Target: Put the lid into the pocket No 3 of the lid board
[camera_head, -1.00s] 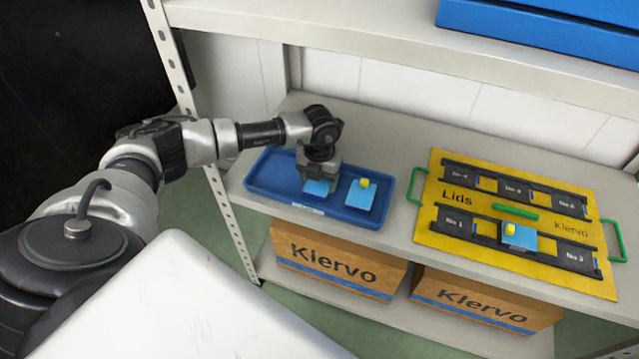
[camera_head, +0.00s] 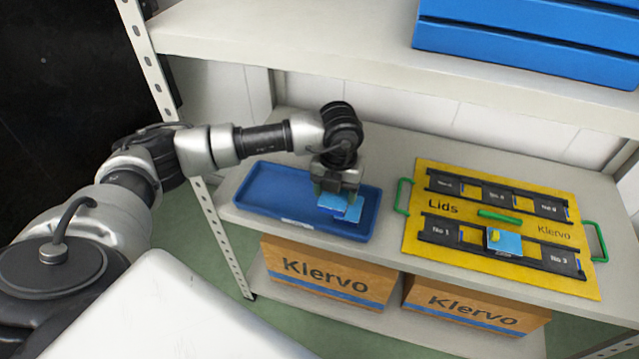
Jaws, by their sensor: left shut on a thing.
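My left gripper (camera_head: 336,190) is shut on a blue lid (camera_head: 331,202) and holds it over the right part of the blue tray (camera_head: 262,205). A second blue lid (camera_head: 352,213) lies in the tray, mostly hidden behind the held lid and gripper. The yellow lid board (camera_head: 423,246) lies to the right on the same shelf. Its front row has pocket No 1 (camera_head: 441,231), a middle pocket with a blue lid with a yellow knob (camera_head: 507,243), and pocket No 3 (camera_head: 562,262), which looks empty. My right gripper is not in view.
The board has green handles (camera_head: 402,196) at its ends and a green bar (camera_head: 500,215) in its middle. Its back row of pockets looks empty. An upper shelf (camera_head: 350,52) with blue boxes (camera_head: 530,45) hangs above. Klervo cartons (camera_head: 325,272) stand below.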

